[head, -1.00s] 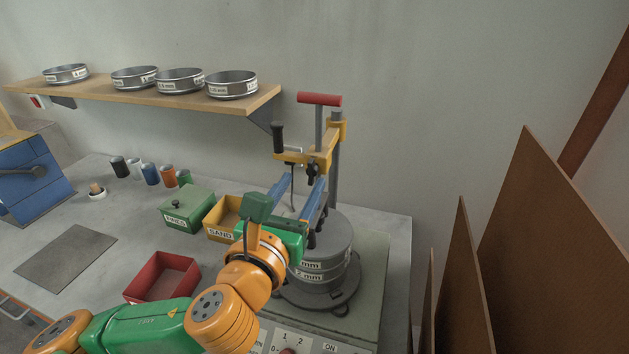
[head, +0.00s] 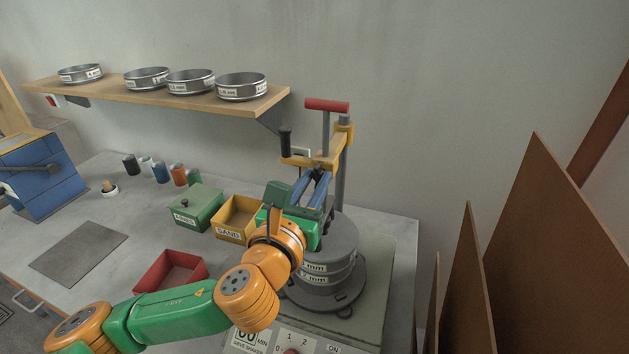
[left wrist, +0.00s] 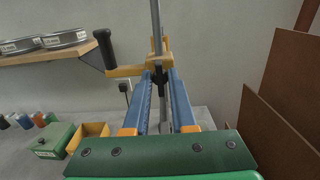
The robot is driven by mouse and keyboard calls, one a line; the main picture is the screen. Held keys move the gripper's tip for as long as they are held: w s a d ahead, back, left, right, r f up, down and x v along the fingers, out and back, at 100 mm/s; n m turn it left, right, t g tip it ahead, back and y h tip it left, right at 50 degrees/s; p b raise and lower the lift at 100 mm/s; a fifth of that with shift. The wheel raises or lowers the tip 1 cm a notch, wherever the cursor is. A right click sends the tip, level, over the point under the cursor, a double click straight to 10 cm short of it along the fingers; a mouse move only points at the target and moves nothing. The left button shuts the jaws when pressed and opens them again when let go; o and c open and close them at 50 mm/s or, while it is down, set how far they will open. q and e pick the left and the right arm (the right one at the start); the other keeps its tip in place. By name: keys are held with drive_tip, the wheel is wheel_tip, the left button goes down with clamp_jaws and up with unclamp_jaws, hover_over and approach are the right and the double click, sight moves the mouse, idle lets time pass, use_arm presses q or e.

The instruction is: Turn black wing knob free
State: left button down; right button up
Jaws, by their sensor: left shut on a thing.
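The black wing knob shows in the left wrist view (left wrist: 161,80), below the yellow clamp arm (head: 315,160) on its grey post. My left gripper (head: 319,172) reaches up to it from the front with its two blue fingers. In the left wrist view the fingertips (left wrist: 159,76) lie on either side of the knob and are shut on it. In the head view the fingers and hand largely hide the knob. Below stands the stack of grey sieves (head: 338,240) on the shaker, partly behind my gripper. My right gripper is not in view.
A red T-handle (head: 327,105) and a black upright grip (head: 285,140) rise by the clamp arm. A yellow SAND box (head: 230,237), a green box (head: 196,222) and a red tray (head: 150,276) stand left. Brown panels (head: 545,260) stand at right. A shelf (head: 150,103) holds several sieves.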

use_arm(q)
drive_tip(key=n, duration=0.4)
drive_tip(key=shift+n+p, duration=0.4)
drive_tip(key=n, duration=0.4)
drive_tip(key=shift+a+n+p, duration=0.1)
drive_tip(key=shift+n+p, duration=0.2)
drive_tip(key=shift+p, duration=0.1)
drive_tip(key=n, duration=0.4)
drive_tip(key=shift+p, duration=0.4)
drive_tip(key=shift+f+n+p, duration=0.1)
drive_tip(key=shift+n+p, duration=0.2)
drive_tip(key=shift+n, duration=1.8)
drive_tip(key=c, duration=0.7)
unclamp_jaws()
drive_tip(key=shift+w, duration=0.1)
drive_tip(key=shift+c, duration=0.2)
